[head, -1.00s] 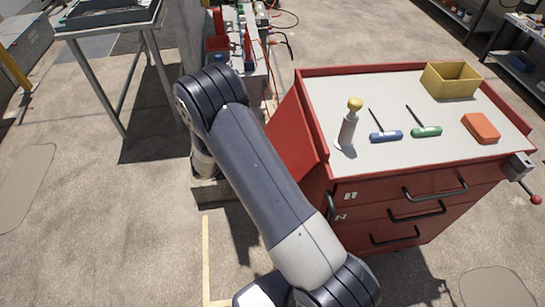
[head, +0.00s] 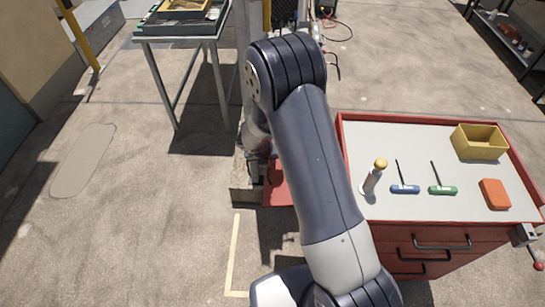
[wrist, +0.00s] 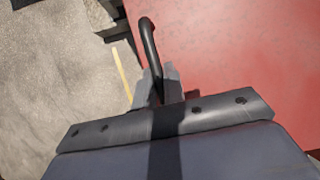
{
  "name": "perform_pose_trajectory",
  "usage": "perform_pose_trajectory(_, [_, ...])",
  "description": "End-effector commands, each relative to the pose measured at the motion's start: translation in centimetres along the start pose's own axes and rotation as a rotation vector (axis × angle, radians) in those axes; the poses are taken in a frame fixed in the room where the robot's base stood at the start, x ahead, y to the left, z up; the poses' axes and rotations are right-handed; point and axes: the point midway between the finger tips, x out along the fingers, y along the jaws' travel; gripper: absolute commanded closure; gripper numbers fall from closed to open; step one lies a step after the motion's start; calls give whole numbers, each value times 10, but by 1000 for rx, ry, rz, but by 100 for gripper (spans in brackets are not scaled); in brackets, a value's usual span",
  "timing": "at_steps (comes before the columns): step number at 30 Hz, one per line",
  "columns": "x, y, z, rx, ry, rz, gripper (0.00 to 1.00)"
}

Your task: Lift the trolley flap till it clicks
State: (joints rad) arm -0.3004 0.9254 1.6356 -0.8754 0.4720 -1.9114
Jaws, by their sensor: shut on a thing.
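The red trolley (head: 440,238) stands at the right in the head view. Part of its red flap (head: 279,186) shows at the trolley's left side, mostly hidden behind my arm. In the wrist view the flap (wrist: 235,50) fills the right as a flat red panel with a black bar handle (wrist: 149,40). My gripper (wrist: 155,85) is shut on the handle near its lower end.
On the trolley top are an upright yellow-knobbed tool (head: 374,176), blue (head: 405,188) and green (head: 442,190) hex keys, an orange block (head: 495,194) and a yellow bin (head: 480,141). A vise (head: 523,235) juts at right. A metal table (head: 180,38) stands back left; left floor is clear.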

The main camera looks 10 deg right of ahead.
Motion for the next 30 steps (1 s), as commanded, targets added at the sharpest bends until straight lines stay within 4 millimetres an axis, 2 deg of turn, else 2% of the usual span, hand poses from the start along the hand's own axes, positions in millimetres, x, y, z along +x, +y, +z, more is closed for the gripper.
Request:
perform_pose_trajectory(1, [-14,-2,6,-1,-1,1,100])
perform_pose_trajectory(9, [-36,-10,15,-2,-1,-1,100])
perform_pose_trajectory(16, [-42,-13,17,-3,0,-2,100])
perform_pose_trajectory(29, [-42,-14,17,-3,1,-3,100])
perform_pose_trajectory(30, [-42,-14,17,-3,2,-3,88])
